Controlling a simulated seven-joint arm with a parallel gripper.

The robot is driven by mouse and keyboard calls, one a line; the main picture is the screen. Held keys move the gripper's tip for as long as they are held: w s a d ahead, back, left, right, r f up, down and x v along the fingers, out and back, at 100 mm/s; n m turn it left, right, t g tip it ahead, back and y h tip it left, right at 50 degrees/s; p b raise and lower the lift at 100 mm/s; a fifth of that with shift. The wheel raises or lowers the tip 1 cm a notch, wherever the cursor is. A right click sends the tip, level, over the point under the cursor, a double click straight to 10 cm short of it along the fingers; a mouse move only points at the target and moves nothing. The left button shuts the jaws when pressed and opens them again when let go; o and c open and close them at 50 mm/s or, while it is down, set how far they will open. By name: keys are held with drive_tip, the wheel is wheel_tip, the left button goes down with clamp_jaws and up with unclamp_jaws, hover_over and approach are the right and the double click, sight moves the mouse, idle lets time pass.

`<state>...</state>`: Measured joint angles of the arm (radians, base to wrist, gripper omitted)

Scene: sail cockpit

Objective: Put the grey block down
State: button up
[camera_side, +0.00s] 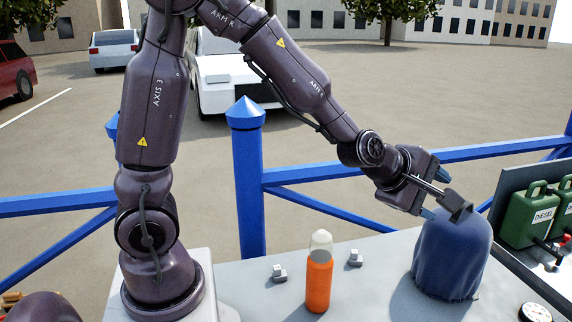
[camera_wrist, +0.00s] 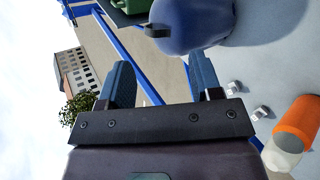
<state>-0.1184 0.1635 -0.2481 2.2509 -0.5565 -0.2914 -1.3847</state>
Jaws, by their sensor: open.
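No loose grey block can be made out in either view. My gripper (camera_side: 434,193) is open beside the upper left of a dark blue rounded, cloth-like bundle (camera_side: 452,258), its fingers pointing toward it. In the wrist view my gripper (camera_wrist: 158,70) has its two blue fingers wide apart, with nothing visible held between them. The blue bundle (camera_wrist: 195,22) lies beyond the fingertips there. A dark tab (camera_side: 456,206) sits at the bundle's top; it also shows in the wrist view (camera_wrist: 157,31). I cannot tell whether the right finger touches the bundle.
An orange bottle (camera_side: 319,283) with a clear top stands on the light grey deck (camera_side: 365,285). Two small pale fittings (camera_side: 279,273) (camera_side: 355,258) are behind it. Green diesel cans (camera_side: 525,215) stand at the right. A blue railing (camera_side: 247,180) runs behind.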

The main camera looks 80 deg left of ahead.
drive_tip(key=s+a+r+m+g, duration=0.1)
drive_tip(key=s+r+m+g, duration=0.1)
drive_tip(key=s+m, duration=0.9)
drive_tip(key=s+a+r+m+g, duration=0.2)
drive_tip(key=s+r+m+g, duration=0.1)
drive_tip(key=s+m, duration=0.7)
drive_tip(key=s+r, duration=0.1)
drive_tip(key=s, duration=0.2)
drive_tip(key=shift+r+m+g, duration=0.3)
drive_tip(key=shift+r+m, duration=0.1)
